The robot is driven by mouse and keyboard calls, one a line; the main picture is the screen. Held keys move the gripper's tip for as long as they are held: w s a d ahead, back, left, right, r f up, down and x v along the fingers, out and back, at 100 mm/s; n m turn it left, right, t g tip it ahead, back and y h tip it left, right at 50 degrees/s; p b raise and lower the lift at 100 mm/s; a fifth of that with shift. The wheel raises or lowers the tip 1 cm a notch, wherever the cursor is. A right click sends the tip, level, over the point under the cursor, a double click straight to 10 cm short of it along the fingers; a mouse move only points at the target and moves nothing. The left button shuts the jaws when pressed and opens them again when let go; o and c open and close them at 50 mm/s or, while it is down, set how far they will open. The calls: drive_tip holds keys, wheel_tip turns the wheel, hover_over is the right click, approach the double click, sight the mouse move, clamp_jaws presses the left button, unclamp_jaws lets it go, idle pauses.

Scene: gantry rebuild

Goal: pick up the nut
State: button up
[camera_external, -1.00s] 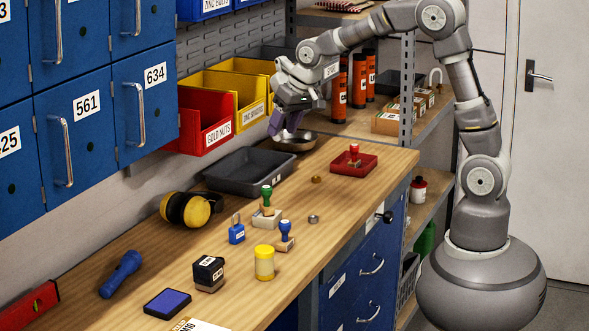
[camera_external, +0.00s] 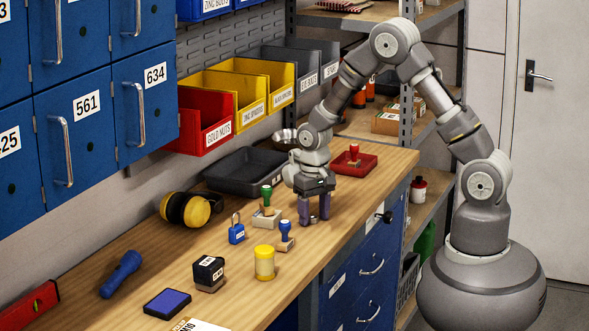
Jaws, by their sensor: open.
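My gripper (camera_external: 315,218) points straight down over the wooden bench, with its two purple fingers apart and their tips close to the bench top. They are at the spot where a small silver nut lay in the earlier frame. The nut is now hidden or nearly hidden by the fingers, and I cannot make it out clearly. A second small, brass-coloured piece seen farther back earlier is hidden behind my gripper.
A blue-handled stamp (camera_external: 285,237) and a green-handled stamp (camera_external: 266,210) stand close left of my gripper. The grey tray (camera_external: 237,185) and red tray (camera_external: 366,164) lie behind it. Bare bench (camera_external: 345,225) lies to the right.

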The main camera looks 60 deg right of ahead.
sight(316, 218)
drive_tip(key=shift+r, duration=0.1)
clamp_jaws()
drive_tip(key=shift+r, duration=0.55)
drive_tip(key=r+p, duration=0.1)
drive_tip(key=r, duration=0.1)
drive_tip(key=shift+s+r+p, duration=0.35)
drive_tip(key=shift+r, duration=0.05)
drive_tip(key=s+a+r+p, duration=0.1)
drive_tip(key=s+p, duration=0.1)
drive_tip(key=s, duration=1.3)
drive_tip(key=shift+a, duration=0.25)
